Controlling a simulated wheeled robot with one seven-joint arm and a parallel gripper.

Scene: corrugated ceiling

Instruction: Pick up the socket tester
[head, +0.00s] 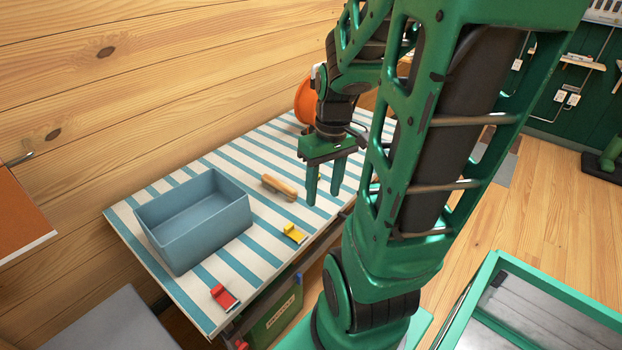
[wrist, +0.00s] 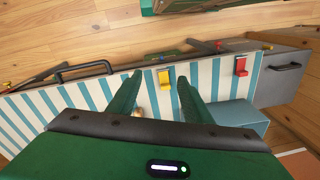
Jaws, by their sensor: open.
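I cannot tell for sure which thing is the socket tester. A small yellow device (head: 294,234) lies on the striped table near its front edge. A similar red device (head: 224,297) lies at the table's near corner. In the wrist view, the yellow device (wrist: 165,79) shows between my fingertips, and the red device (wrist: 241,66) is to the right. My gripper (head: 324,196) is open and empty, pointing down above the table, to the right of the yellow device and apart from it. A wooden piece (head: 279,187) lies behind the yellow device, partly hidden in the wrist view.
A blue-grey open box (head: 240,217) stands on the striped table (head: 262,262), left of the small things. An orange round object (head: 303,98) stands at the table's far end, partly behind my arm. A wooden wall runs along the back.

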